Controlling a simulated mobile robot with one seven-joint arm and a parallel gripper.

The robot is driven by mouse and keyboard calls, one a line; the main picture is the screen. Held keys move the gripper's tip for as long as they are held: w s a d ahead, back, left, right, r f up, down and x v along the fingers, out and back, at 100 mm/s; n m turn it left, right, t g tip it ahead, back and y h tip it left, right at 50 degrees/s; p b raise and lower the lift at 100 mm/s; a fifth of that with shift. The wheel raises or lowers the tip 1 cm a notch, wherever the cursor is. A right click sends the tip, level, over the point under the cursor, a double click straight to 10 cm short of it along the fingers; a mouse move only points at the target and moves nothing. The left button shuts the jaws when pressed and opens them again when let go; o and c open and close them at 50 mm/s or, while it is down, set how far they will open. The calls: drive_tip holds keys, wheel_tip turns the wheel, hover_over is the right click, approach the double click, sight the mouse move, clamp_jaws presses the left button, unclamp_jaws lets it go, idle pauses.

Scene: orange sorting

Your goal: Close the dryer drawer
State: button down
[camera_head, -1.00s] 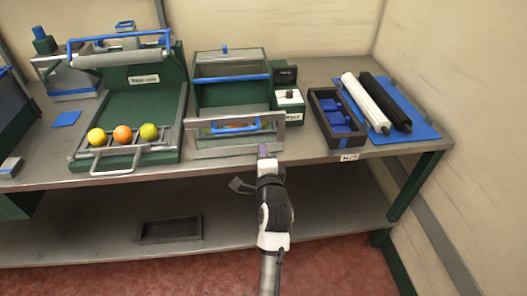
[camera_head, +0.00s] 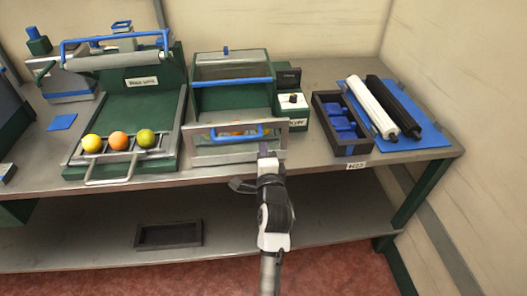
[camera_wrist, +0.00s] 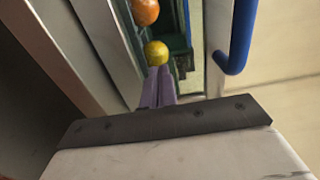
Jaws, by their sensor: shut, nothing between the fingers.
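The dryer (camera_head: 232,97) is a green box with a blue bar, in the middle of the bench in the head view. Its drawer has a grey-framed front (camera_head: 212,154) with a blue handle (camera_head: 237,134) and stands out toward me. Orange and yellow fruit show behind the front. My gripper (camera_head: 267,150) is at the right end of the drawer front, its purple fingers together and empty. In the wrist view the fingertips (camera_wrist: 158,85) point toward a yellow fruit (camera_wrist: 156,52) and an orange one (camera_wrist: 145,12). The handle (camera_wrist: 239,35) is right of them. I cannot tell whether the fingers touch the drawer.
Left of the dryer stands a green press-like station (camera_head: 128,100) with several fruits on its front rack (camera_head: 122,170). To the right are a black box (camera_head: 347,148) with blue parts and a blue mat (camera_head: 428,134) with white and black rollers. A tray (camera_head: 168,235) lies on the lower shelf.

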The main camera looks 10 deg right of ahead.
sight(256, 117)
drive_tip(key=w, duration=2)
drive_tip(key=shift+w+b, duration=0.1)
drive_tip(key=shift+b, duration=0.2)
drive_tip(key=shift+r, duration=0.4)
